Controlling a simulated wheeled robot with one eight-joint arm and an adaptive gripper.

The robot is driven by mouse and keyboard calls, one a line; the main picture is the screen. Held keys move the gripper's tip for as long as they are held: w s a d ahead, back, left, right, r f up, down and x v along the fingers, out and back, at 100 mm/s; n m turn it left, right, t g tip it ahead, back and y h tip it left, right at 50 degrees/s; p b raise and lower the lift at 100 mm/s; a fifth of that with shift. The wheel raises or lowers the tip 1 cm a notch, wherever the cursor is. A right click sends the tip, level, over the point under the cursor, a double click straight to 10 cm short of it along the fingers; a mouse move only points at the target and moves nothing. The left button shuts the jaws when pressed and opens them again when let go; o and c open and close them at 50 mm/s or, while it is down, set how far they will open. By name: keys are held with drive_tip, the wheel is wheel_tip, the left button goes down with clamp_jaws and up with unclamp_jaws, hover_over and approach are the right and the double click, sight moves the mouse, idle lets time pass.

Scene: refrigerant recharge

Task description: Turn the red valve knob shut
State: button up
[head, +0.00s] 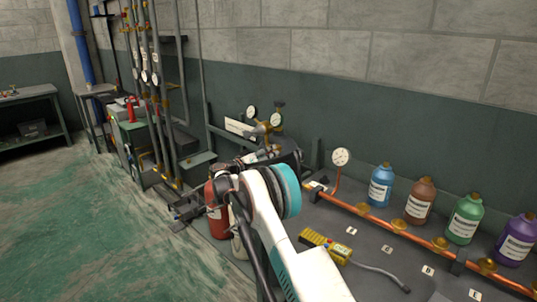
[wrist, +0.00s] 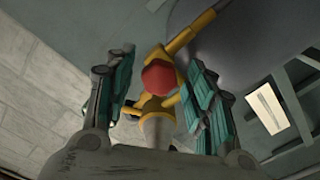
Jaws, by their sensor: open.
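The red valve knob (wrist: 158,76) shows in the wrist view on a yellow brass valve body (wrist: 158,104). It lies between the two teal-padded fingers of my gripper (wrist: 155,58). In the head view, my arm reaches toward the wall, and my dark gripper (head: 276,160) is just below a brass manifold (head: 264,128) with gauges. The red knob cannot be made out in the head view; my gripper and arm cover that area.
A red cylinder (head: 215,212) stands left of my arm. On the bench to the right are a copper pipe (head: 378,217), a yellow meter (head: 325,246), a gauge (head: 341,157) and several coloured bottles (head: 420,199). Vertical pipes (head: 158,90) stand at the left. The green floor is open at lower left.

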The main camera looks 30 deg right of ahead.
drive_tip(key=v, duration=1.1)
drive_tip(key=s+a+r+n+y, duration=0.15)
drive_tip(key=s+r+y, duration=0.25)
drive_tip(key=s+r, duration=0.5)
drive_tip(key=s+a+r+n+y, duration=0.1)
drive_tip(key=s+r+n+y, duration=0.3)
drive_tip(key=s, duration=0.9)
drive_tip(key=s+a+f+y, duration=0.2)
drive_tip(key=s+a+y, duration=0.1)
drive_tip(key=s, duration=0.7)
drive_tip(key=s+a+f+n+y, duration=0.1)
drive_tip(key=s+a, duration=0.4)
drive_tip(key=s, duration=0.5)
drive_tip(key=s+a+f+n+t+y, duration=0.1)
drive_tip(key=s+a+f+y, duration=0.2)
drive_tip(key=s, duration=0.7)
drive_tip(key=shift+s+a+f+y, duration=0.3)
drive_tip(key=shift+s+a+y, duration=0.1)
drive_tip(key=shift+a+y, duration=0.65)
